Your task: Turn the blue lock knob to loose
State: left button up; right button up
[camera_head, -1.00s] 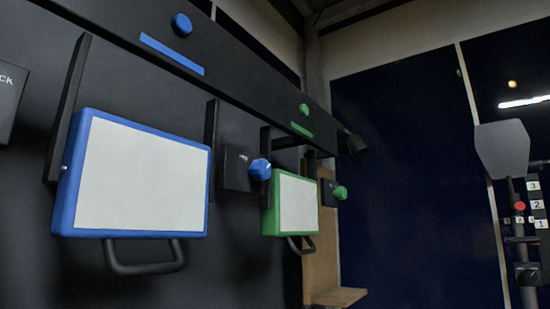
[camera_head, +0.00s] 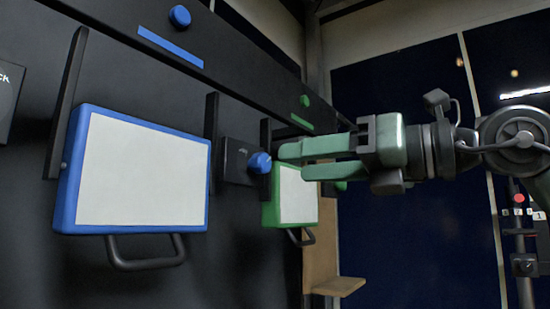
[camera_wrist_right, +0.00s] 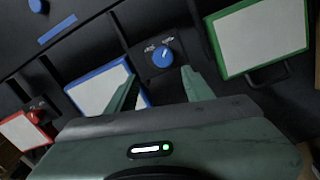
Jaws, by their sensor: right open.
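The blue lock knob (camera_head: 260,163) sits on a small black box (camera_head: 236,160) on the dark wall, between the blue-framed panel (camera_head: 72,190) and the green-framed panel (camera_head: 270,213). It also shows in the right wrist view (camera_wrist_right: 162,57), with a white pointer mark and small white labels above it, too small to read for sure. My right gripper (camera_head: 290,162) is open and comes in from the right, its fingertips close to the knob's right side. In the right wrist view the knob lies ahead, between the two spread fingers (camera_wrist_right: 158,84). My left gripper is not in view.
Another blue knob (camera_head: 180,16) and a green one (camera_head: 305,101) sit on the black overhead beam. A green lock knob (camera_head: 341,186) is partly hidden behind my gripper. A red-framed panel (camera_wrist_right: 20,131) shows in the wrist view. A wooden ledge (camera_head: 339,286) sticks out below.

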aim_at(266, 162)
jog(key=shift+t+h, duration=0.3)
jog(key=w+a+p, duration=0.1)
jog(key=a, duration=0.1)
jog(key=w+a+r+p, duration=0.1)
jog(key=w+a+p, duration=0.1)
jog(key=shift+w+r, duration=0.2)
jog(key=shift+w, duration=0.1)
jog(key=shift+w+a+f, duration=0.15)
jog(key=shift+w+a, duration=0.15)
jog(key=shift+a, duration=0.15)
grip_shut()
